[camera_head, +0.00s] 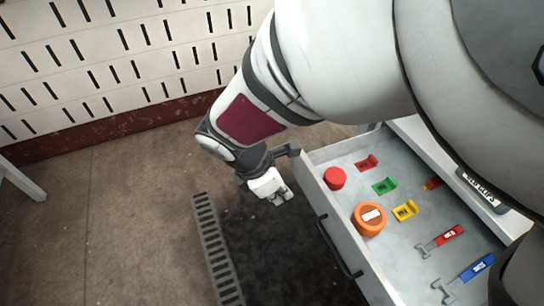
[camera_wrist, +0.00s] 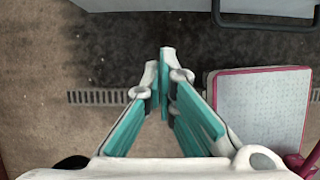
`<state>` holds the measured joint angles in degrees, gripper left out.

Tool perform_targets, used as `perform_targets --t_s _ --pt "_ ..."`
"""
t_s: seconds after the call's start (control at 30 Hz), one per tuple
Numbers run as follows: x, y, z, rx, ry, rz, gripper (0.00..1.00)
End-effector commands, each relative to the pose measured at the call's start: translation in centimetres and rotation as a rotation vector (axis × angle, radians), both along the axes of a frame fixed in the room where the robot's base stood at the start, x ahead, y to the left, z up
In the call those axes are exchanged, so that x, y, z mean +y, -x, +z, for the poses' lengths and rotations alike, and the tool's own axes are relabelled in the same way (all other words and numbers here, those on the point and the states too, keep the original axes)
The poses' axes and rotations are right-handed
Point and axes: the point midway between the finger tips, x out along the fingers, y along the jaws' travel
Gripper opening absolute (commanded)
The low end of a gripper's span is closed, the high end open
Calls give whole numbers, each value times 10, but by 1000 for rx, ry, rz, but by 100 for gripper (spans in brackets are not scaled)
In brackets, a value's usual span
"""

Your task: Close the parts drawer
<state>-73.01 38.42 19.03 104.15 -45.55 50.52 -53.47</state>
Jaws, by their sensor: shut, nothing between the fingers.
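The parts drawer (camera_head: 400,258) is pulled open at the right of the head view, and its inside shows from above. Its dark bar handle (camera_head: 338,248) is on the front face; the handle also shows at the top right of the wrist view (camera_wrist: 265,23). My gripper (camera_head: 280,196) is just outside the drawer's front, near its far corner, seemingly apart from it. In the wrist view, the teal-padded fingers of my gripper (camera_wrist: 160,60) are shut and empty, with the drawer's front edge beyond them. My arm hides part of the drawer's back and right side.
In the drawer lie a red cylinder (camera_head: 335,178), an orange roll (camera_head: 369,219), small red, green and yellow clips, a red-handled tool (camera_head: 440,241) and a blue-handled tool (camera_head: 464,279). A floor grate (camera_head: 213,245) lies left of the drawer.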

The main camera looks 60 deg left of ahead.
Motion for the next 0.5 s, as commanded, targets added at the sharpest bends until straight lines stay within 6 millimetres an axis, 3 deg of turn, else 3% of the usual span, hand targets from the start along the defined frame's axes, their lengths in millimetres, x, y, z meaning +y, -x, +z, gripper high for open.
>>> perform_targets --t_s 0.4,0.5 --pt "0 -16 -58 -1 0 13 0" --pt "-2 -35 -53 -1 -1 7 0"
